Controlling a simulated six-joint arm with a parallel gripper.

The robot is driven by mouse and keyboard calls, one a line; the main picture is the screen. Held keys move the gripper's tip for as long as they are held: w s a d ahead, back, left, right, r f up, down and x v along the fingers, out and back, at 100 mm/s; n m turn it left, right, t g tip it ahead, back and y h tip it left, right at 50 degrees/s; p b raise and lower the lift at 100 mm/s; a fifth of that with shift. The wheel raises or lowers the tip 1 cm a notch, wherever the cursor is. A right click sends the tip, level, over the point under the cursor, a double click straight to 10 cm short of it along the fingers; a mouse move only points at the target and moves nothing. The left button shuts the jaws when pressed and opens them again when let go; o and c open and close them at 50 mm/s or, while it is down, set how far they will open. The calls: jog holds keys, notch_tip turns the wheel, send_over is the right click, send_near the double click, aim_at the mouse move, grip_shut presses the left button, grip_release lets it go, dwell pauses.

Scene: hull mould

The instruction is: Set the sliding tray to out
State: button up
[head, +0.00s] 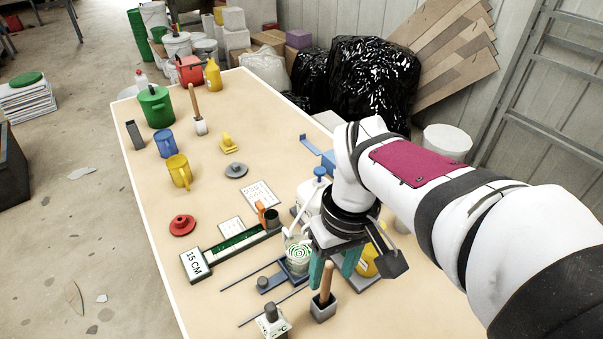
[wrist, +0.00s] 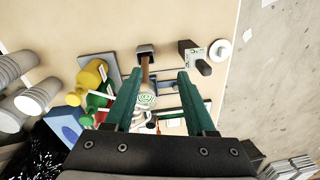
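The sliding tray (head: 296,270) is a blue-grey plate on two thin dark rails (head: 238,274) in the head view. A dark knob (head: 263,283) stands at its left end. A clear cup with a green spiral top (head: 299,254) stands on the tray, and the spiral also shows in the wrist view (wrist: 147,99). My gripper (head: 334,270), with teal fingers, is open and empty above the table, right of the tray. In the wrist view my gripper (wrist: 158,84) has its fingers wide apart. The tray's right end is partly hidden by the cup and my gripper.
A wooden-handled tool in a dark block (head: 323,303) stands close below my gripper. A device with a dark knob (head: 272,322) is at the near edge. A green 15 CM slide gauge (head: 232,245) lies behind the rails. A yellow container (head: 366,262) is at right.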

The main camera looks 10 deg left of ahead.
jog(key=w+a+n, duration=0.1)
jog(key=a, duration=0.1)
jog(key=w+a+f+n, duration=0.1)
jog(key=w+a+n, duration=0.1)
jog(key=w+a+f+n, duration=0.1)
jog(key=a+n, duration=0.1)
jog(key=shift+w+a, duration=0.25)
jog(key=shift+a, duration=0.1)
jog(key=n, duration=0.6)
send_near(262, 281)
jog(key=shift+h, duration=0.4)
jog(key=f, duration=0.8)
jog(key=shift+s+a+f, duration=0.1)
jog(key=shift+a+f, duration=0.15)
jog(key=shift+a, duration=0.1)
grip_shut()
